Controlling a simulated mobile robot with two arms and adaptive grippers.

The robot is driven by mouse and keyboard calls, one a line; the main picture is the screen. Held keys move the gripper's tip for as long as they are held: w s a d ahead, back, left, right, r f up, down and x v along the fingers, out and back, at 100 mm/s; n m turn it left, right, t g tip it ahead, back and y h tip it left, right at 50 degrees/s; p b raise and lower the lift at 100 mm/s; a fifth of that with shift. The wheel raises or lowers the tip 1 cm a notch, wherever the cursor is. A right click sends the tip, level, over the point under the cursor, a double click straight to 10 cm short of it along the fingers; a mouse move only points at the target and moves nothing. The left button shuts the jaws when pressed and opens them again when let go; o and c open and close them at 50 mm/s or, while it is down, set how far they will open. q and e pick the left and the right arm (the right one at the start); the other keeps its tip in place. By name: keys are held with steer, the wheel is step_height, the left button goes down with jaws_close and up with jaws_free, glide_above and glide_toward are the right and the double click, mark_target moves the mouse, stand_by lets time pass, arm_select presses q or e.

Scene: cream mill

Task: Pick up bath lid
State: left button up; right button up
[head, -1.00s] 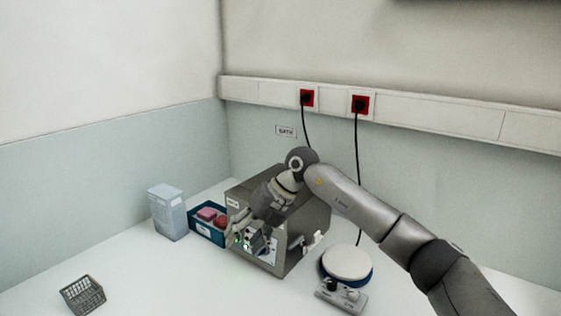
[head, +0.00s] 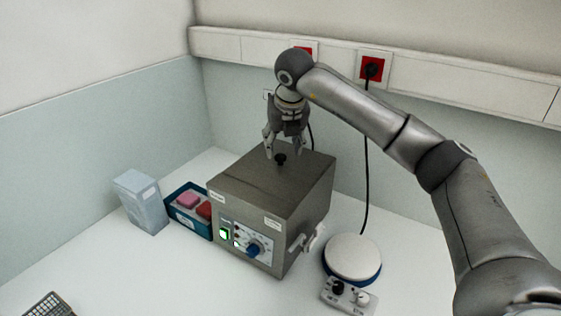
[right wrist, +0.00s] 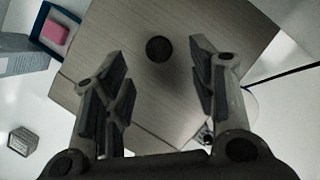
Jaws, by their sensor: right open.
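The bath lid (head: 300,170) is the flat grey-brown top of the box-shaped bath (head: 245,225). A small black knob (head: 280,159) stands on the lid. My right gripper (head: 283,153) points down over the lid, its fingertips close around or just above the knob. In the right wrist view the lid (right wrist: 160,95) fills the middle, with the knob (right wrist: 159,49) seen beyond and between the open fingers (right wrist: 160,85). The fingers do not touch the knob there. My left gripper is not in view.
A round white-topped stirrer plate (head: 352,257) stands at right. A wire basket (head: 49,306) is at front left. Open bench lies in front.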

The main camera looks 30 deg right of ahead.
mark_target(281, 156)
steer(key=p+x, duration=0.2)
steer(key=x, duration=0.2)
steer(key=shift+w+r+p, duration=0.1)
steer(key=shift+p, duration=0.2)
steer(key=shift+w+f, duration=0.1)
steer(key=shift+f, duration=0.25)
steer(key=shift+w+f, duration=0.1)
steer(key=shift+f, duration=0.1)
steer(key=shift+c, duration=1)
steer(key=c, duration=0.8)
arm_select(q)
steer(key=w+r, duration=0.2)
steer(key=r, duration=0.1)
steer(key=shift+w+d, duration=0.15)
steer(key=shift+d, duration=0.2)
arm_select(e)
steer(key=shift+c, duration=0.2)
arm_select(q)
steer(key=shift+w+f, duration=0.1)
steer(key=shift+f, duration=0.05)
arm_select(e)
steer(key=shift+r, duration=0.15)
